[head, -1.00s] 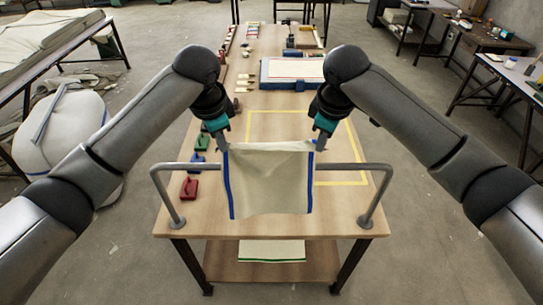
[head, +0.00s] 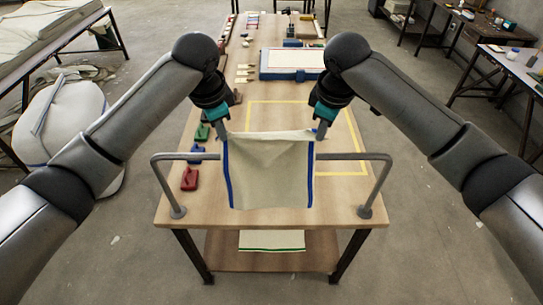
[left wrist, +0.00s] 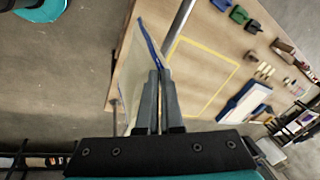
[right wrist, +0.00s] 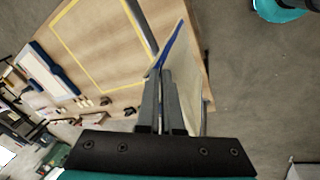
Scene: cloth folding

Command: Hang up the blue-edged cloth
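The cream cloth with blue edges (head: 270,175) hangs down in front of the grey rail (head: 345,157) at the front of the table. Its top edge is level with or a little above the bar, and its lower part hangs on the near side. My left gripper (head: 226,136) is shut on the cloth's upper left corner; the cloth's blue edge also shows in the left wrist view (left wrist: 150,42). My right gripper (head: 321,134) is shut on the upper right corner, and the blue edge shows in the right wrist view (right wrist: 172,42). The cloth hides the bar's middle, so contact cannot be told.
Red (head: 189,179), blue (head: 197,154) and green (head: 202,132) clamps lie on the table's left side. A yellow-taped outline (head: 359,140) is behind the rail. A blue-framed board (head: 292,63) lies farther back. A green-striped cloth (head: 272,241) is on the lower shelf.

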